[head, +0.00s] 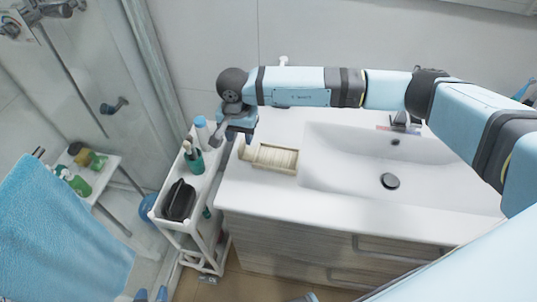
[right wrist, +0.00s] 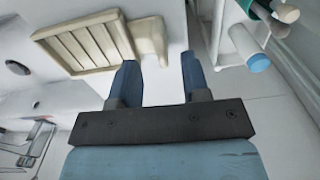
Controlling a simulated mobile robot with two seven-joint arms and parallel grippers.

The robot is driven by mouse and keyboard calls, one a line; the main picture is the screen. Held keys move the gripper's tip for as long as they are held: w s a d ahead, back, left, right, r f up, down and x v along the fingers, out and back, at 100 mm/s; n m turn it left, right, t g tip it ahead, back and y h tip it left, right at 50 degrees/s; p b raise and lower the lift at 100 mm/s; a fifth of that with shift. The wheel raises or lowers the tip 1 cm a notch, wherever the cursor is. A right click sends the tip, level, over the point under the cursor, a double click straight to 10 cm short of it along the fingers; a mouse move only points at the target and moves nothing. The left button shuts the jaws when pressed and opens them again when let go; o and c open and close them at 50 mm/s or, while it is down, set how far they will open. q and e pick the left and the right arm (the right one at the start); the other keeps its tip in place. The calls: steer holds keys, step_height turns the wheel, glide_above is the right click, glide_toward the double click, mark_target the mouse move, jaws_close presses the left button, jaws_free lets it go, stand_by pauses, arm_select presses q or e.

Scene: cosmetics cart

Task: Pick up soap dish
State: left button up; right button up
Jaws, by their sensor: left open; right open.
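The soap dish (head: 275,158) is a pale wooden slatted tray on the white countertop, left of the basin. In the right wrist view the soap dish (right wrist: 87,44) is at upper left, with a curved beige piece (right wrist: 150,38) at its end; I cannot tell whether they are joined. My right gripper (head: 236,136) is open above the counter's left end. In its wrist view, the right gripper (right wrist: 160,68) has its fingers apart near the beige piece, with nothing held. My left gripper (head: 152,294) shows only as blue fingertips at the bottom edge, apart and empty.
A white cart (head: 160,212) with bottles and a black pouch (head: 179,200) stands left of the counter. The basin (head: 340,170) and faucet (head: 402,121) are to the right. A blue towel (head: 60,235) hangs at lower left.

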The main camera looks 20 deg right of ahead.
mark_target(241, 143)
steer(key=shift+w+f+p, duration=0.15)
steer(key=shift+f+p, duration=0.35)
steer(key=shift+f, duration=1.85)
jaws_close()
steer(key=shift+d+r, duration=0.1)
steer(key=shift+r, duration=0.05)
